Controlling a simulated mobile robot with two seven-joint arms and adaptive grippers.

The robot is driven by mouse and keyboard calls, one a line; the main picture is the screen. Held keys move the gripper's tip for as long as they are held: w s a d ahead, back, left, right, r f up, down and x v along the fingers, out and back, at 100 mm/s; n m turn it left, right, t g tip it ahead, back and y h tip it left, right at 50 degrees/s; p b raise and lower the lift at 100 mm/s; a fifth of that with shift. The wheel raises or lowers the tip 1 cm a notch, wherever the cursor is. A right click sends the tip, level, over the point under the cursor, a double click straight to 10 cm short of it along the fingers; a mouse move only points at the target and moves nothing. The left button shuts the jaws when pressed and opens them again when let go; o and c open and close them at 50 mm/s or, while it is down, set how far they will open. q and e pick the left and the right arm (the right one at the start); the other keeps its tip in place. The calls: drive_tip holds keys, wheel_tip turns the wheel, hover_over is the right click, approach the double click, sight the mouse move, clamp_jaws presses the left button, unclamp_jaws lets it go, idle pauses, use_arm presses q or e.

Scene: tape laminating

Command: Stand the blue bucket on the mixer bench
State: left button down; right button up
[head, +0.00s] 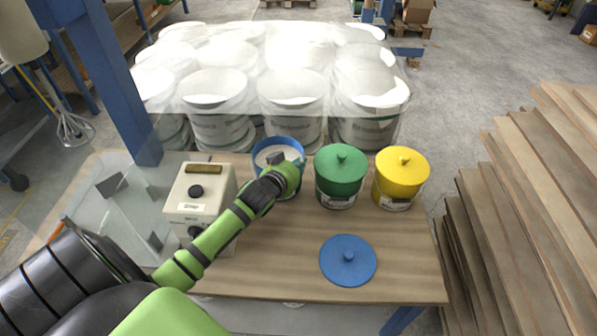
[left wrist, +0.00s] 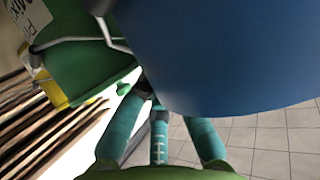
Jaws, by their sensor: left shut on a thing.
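The blue bucket (head: 262,150) is at the back of the wooden-topped bench (head: 270,265). Its lid is off and pale contents show inside. My left gripper (head: 279,164) is at its near rim, shut on the bucket. In the left wrist view the bucket's blue wall (left wrist: 235,50) fills the upper right, with my teal fingers (left wrist: 158,125) below it. My arm hides the bucket's lower part, so I cannot tell if it touches the bench. The blue lid (head: 347,262) lies flat at the front. A mixer with a wire whisk (head: 73,128) stands at far left.
A green lidded bucket (head: 340,178) stands close to the right of the blue one, then a yellow lidded bucket (head: 401,178). A beige control box (head: 201,200) and blue post (head: 112,85) are left. White drums (head: 292,90) stand behind. Stacked boards (head: 520,220) are right.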

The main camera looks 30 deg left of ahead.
use_arm(q)
wheel_tip(320, 180, down, 3)
drive_tip(key=shift+r, duration=0.2)
use_arm(e)
drive_tip(key=shift+w+d+r, duration=0.1)
drive_tip(key=shift+d, duration=0.3)
use_arm(q)
drive_tip(key=shift+f, duration=0.1)
use_arm(e)
drive_tip(key=shift+d, duration=0.1)
use_arm(q)
drive_tip(key=c, duration=1.4)
unclamp_jaws()
drive_tip(key=shift+f, duration=0.2)
drive_tip(key=shift+s+d, duration=0.1)
drive_tip(key=shift+r, duration=0.1)
